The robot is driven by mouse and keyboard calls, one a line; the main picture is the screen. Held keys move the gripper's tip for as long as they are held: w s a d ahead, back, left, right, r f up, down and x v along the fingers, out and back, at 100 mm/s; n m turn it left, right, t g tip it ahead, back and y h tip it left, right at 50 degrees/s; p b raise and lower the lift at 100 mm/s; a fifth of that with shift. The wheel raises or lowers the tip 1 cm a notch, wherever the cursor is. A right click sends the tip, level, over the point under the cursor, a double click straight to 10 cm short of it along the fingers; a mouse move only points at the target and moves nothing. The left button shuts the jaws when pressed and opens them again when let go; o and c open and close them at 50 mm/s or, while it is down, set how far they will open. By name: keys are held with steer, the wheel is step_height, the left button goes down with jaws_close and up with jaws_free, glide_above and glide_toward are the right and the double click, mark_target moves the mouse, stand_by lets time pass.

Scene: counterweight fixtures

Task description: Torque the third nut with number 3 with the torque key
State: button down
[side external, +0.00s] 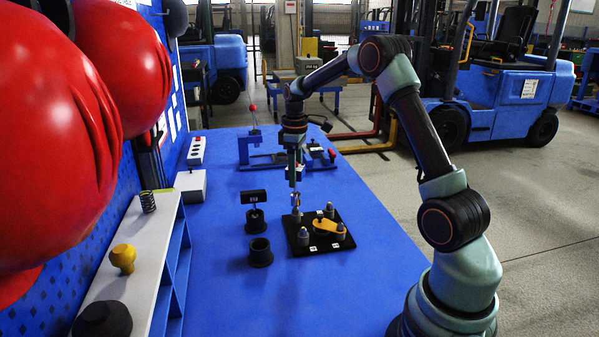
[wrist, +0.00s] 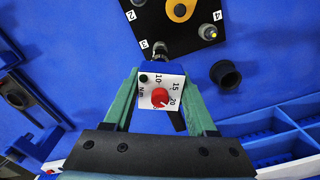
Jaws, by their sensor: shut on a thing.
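My gripper (side external: 295,168) points down over the black plate (side external: 293,246) and is shut on the torque key (side external: 296,200). In the wrist view, the key's white dial face (wrist: 152,80), with a red knob and 10, 15, 20 Nm marks, sits between my green fingers (wrist: 160,75). The key's lower end is at the nut by the plate's "3" label (wrist: 143,45); I cannot tell whether it is seated. That nut is mostly hidden by the key in the wrist view. Another nut (wrist: 209,32) stands by the "4" label. A yellow part (side external: 325,226) lies mid-plate.
A black cup (side external: 259,253) and a black stand with a small display (side external: 254,197) are left of the plate. A blue fixture (side external: 262,160) is behind. A shelf (side external: 150,245) with a yellow knob (side external: 122,258) runs along the left. The blue table's front is clear.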

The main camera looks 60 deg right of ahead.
steer(key=shift+f, duration=1.35)
stand_by(0.7)
stand_by(0.5)
steer(key=m, duration=0.5)
steer(key=shift+m, duration=1.2)
steer(key=m, duration=0.4)
steer(key=shift+m, duration=0.4)
steer(key=shift+r, duration=2)
